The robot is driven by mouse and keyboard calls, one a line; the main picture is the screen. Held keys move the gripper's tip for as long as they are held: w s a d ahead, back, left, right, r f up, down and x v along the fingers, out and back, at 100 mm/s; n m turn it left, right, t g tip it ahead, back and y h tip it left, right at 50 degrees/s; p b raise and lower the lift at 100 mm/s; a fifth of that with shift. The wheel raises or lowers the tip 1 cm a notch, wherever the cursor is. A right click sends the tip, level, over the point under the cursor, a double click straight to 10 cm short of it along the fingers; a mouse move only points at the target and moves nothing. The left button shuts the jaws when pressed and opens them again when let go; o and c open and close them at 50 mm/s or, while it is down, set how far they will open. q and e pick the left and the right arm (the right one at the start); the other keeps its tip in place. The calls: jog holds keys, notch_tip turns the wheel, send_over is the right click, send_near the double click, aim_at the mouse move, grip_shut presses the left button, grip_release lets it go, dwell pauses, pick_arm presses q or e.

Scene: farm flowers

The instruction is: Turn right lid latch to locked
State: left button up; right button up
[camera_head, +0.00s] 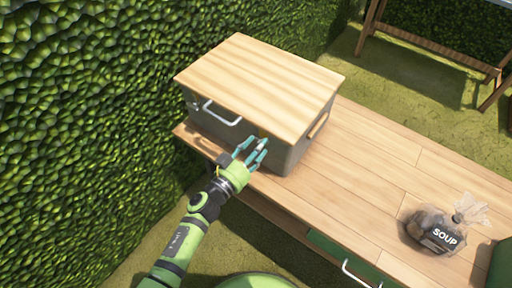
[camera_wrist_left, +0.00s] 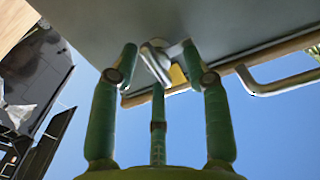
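A grey box with a light wooden lid (camera_head: 262,80) stands closed on a wooden bench top. A silver latch (camera_wrist_left: 155,62) with a yellow piece beside it shows on the grey front wall in the left wrist view. My left gripper (camera_head: 252,150) is at the right part of the box's front, close to this latch. Its fingers (camera_wrist_left: 159,55) are spread, with the latch between their tips; I cannot tell whether they touch it. In the head view the fingers largely hide the latch. My right gripper is not in view.
A silver handle (camera_head: 222,114) sticks out from the box's front, left of the gripper. A clear bag labelled SOUP (camera_head: 436,230) stands on the bench top (camera_head: 375,180) at the right. A green hedge (camera_head: 75,110) closes off the left side. The bench between box and bag is clear.

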pick_arm(q)
grip_shut()
jog(key=shift+w+m, duration=0.1)
jog(key=shift+m, duration=0.2)
jog(key=shift+d+m+b, duration=0.15)
jog(key=shift+m+b, duration=1.6)
jog(key=shift+m, duration=6.85)
jog(key=shift+d, duration=0.1)
jog(key=shift+o, duration=0.4)
grip_release()
jog(key=shift+s+f, duration=0.1)
jog(key=shift+s, duration=0.1)
